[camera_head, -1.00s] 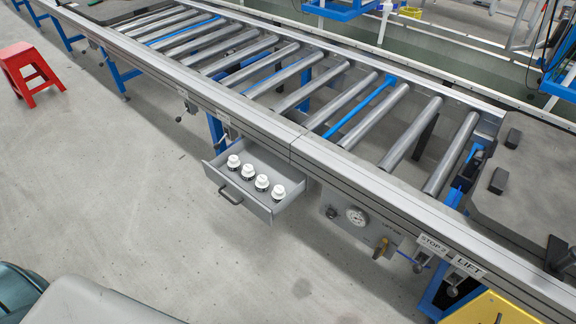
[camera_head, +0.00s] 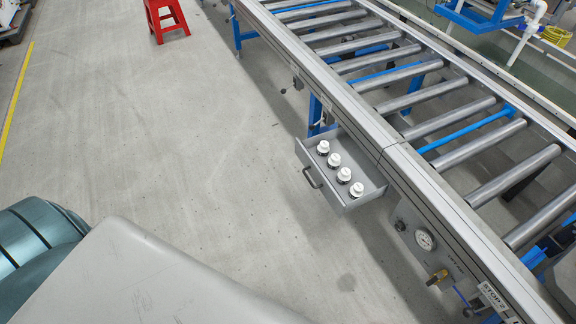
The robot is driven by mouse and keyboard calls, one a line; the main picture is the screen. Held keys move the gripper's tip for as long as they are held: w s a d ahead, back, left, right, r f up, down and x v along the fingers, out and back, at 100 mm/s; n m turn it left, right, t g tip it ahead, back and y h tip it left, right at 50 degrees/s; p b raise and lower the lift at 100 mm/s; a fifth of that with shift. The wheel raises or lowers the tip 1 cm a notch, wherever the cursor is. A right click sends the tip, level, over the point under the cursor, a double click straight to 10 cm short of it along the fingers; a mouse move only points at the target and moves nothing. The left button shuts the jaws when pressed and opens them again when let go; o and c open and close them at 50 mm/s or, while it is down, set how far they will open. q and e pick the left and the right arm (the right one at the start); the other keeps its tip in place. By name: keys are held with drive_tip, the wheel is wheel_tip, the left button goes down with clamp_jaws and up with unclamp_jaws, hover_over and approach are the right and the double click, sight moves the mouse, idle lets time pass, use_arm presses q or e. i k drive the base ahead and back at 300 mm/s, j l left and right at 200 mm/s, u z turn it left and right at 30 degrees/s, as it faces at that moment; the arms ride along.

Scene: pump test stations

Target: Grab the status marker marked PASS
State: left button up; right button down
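An open grey drawer (camera_head: 352,205) hangs under the near rail of the roller conveyor. Several small white-topped pieces with dark bases stand in it in a row: one at the far left (camera_head: 323,147), then a second (camera_head: 334,160), a third (camera_head: 344,175), and one nearest me (camera_head: 356,190). They may be the status markers, but no lettering is legible, so I cannot tell which says PASS. Neither of my grippers is in view.
A red stool (camera_head: 166,18) stands at the back. The floor left of the drawer is clear.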

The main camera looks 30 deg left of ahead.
sight(344, 175)
drive_tip(key=u, duration=0.55)
drive_tip(key=i+l+u, duration=0.2)
drive_tip(key=i+l, duration=0.35)
drive_tip(key=i+j+z, duration=0.5)
drive_tip(key=j, duration=0.15)
drive_tip(key=k, duration=0.1)
